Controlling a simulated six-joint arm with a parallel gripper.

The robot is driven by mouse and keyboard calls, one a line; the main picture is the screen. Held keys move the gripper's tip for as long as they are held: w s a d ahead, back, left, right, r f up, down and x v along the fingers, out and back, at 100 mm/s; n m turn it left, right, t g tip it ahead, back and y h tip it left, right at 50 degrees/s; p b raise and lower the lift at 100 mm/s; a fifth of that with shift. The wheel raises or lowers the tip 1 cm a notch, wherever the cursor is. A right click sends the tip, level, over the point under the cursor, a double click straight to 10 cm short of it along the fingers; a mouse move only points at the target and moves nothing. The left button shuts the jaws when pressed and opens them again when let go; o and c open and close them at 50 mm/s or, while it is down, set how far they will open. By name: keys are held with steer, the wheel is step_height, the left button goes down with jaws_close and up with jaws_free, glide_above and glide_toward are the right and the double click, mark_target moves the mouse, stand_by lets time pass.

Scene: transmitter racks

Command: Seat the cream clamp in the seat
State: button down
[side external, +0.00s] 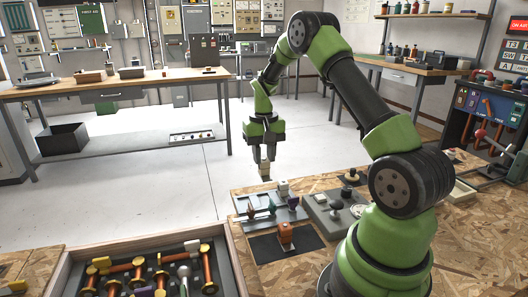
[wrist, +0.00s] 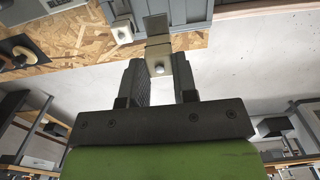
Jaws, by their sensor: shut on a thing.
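My gripper (side external: 264,160) points down at the far edge of the wooden bench, beyond the grey tray. It is shut on the cream clamp (side external: 265,172), a small pale block hanging below the fingers. In the wrist view the clamp (wrist: 158,52) sits between the two fingers (wrist: 159,82), with a light round knob facing the camera. A second pale block (side external: 283,189) stands at the far end of the grey tray, and it also shows in the wrist view (wrist: 122,31), apart from the held clamp. I cannot tell which fitting is the seat.
The grey tray (side external: 259,213) holds several coloured parts. Beside it is a grey box (side external: 322,214) with dark knobs. An orange part (side external: 286,236) stands on a dark mat (side external: 268,248). A wooden crate (side external: 236,262) of spools is at front left. Open floor lies beyond the bench.

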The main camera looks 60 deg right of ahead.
mark_target(264, 172)
steer(key=shift+g+y, duration=0.3)
steer(key=shift+d+f, duration=0.1)
steer(key=shift+f, duration=2.65)
steer(key=shift+f, duration=1.2)
steer(key=c, duration=0.8)
jaws_free()
steer(key=shift+w+r, duration=0.1)
steer(key=r, duration=0.9)
steer(key=shift+w+d, duration=0.3)
steer(key=shift+r, duration=0.4)
